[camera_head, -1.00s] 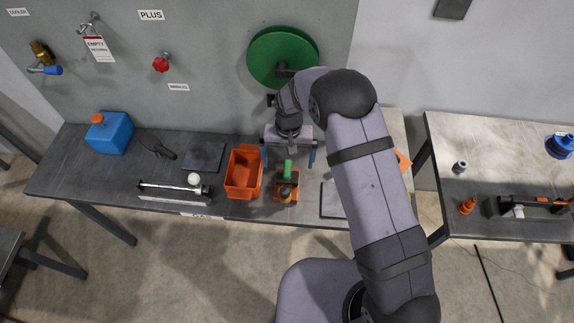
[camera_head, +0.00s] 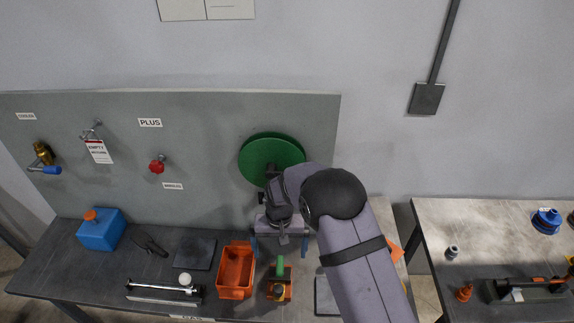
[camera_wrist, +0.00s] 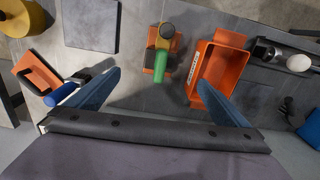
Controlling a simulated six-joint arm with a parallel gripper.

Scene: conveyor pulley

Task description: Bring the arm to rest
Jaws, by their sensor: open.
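My gripper (camera_head: 279,250) hangs over the back part of the grey bench (camera_head: 60,270), just below the green pulley disc (camera_head: 270,158) on the grey panel. Its two blue fingers are spread wide with nothing between them. The fingers also show in the wrist view (camera_wrist: 159,80), apart and empty. My arm reaches in from the lower right and hides part of the bench's right side. In the wrist view a small orange box (camera_wrist: 149,70) with green and yellow pieces in it lies beyond the fingertips.
An orange bin (camera_head: 236,290) stands left of the small box (camera_head: 279,297). A dark plate (camera_head: 195,253), a rail with a white ball (camera_head: 185,279) and a blue canister (camera_head: 101,233) stand further left. A red knob (camera_head: 157,165) sticks out of the panel. A second bench (camera_head: 430,230) is at right.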

